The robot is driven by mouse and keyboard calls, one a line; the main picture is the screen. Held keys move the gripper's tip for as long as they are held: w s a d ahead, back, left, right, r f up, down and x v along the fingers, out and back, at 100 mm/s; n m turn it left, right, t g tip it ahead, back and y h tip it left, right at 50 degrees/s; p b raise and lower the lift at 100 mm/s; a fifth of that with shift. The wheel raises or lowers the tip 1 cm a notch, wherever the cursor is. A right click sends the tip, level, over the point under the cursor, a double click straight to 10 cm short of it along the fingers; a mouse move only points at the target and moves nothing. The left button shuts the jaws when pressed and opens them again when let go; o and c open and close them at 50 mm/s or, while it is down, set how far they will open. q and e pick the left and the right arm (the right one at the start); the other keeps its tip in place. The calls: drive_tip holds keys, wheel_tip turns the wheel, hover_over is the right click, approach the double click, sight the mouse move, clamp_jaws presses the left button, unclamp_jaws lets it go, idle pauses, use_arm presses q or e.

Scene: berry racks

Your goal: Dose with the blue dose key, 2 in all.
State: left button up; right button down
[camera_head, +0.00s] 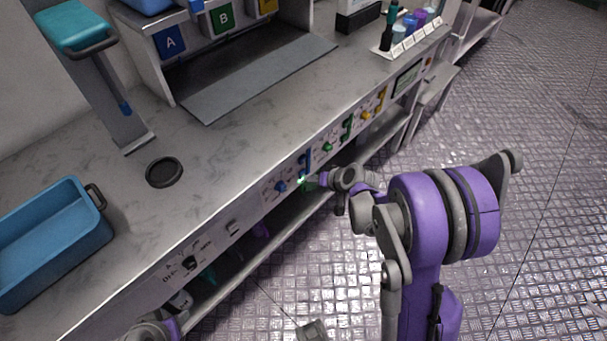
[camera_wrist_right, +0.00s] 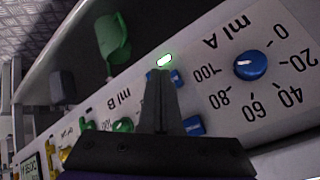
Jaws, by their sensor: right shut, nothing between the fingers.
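The blue dose key (camera_head: 306,162) stands on the front panel of the bench, beside the round blue knob (camera_head: 280,187). In the right wrist view the dial (camera_wrist_right: 250,65) is marked "A ml" with a scale to 100, upside down. A small lamp (camera_wrist_right: 165,60) glows white-green just beyond the fingertips. My right gripper (camera_head: 316,182) is shut and empty, its tips close to the panel by the key; contact cannot be told. Part of my left arm shows at the lower left; its fingers are unclear.
Green (camera_head: 347,127) and yellow (camera_head: 380,100) keys with knobs follow along the panel. A blue tray (camera_head: 92,237) and a black round pad (camera_head: 164,172) are on the bench top. A shelf runs below the panel. The floor at right is open.

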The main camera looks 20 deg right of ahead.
drive_tip(key=s, duration=0.1)
drive_tip(key=s+d, duration=0.1)
drive_tip(key=s, duration=0.1)
drive_tip(key=s+d, duration=0.1)
drive_tip(key=shift+s, duration=0.3)
drive_tip(key=shift+a+r, duration=0.1)
idle(0.8)
drive_tip(key=s+a+r+n+g+h+p, duration=0.1)
drive_tip(key=s+a+r+n+p, duration=0.1)
drive_tip(key=s+a+r+p, duration=0.3)
drive_tip(key=s+a+r+n+g+h+p, duration=0.1)
drive_tip(key=s+a+r+p, duration=0.4)
drive_tip(key=s+r, duration=0.9)
drive_tip(key=shift+s+a+r+n+g+h, duration=0.25)
drive_tip(key=shift+a+r+n+g, duration=0.3)
drive_tip(key=shift+r, duration=0.4)
drive_tip(key=shift+w, duration=0.1)
idle(0.7)
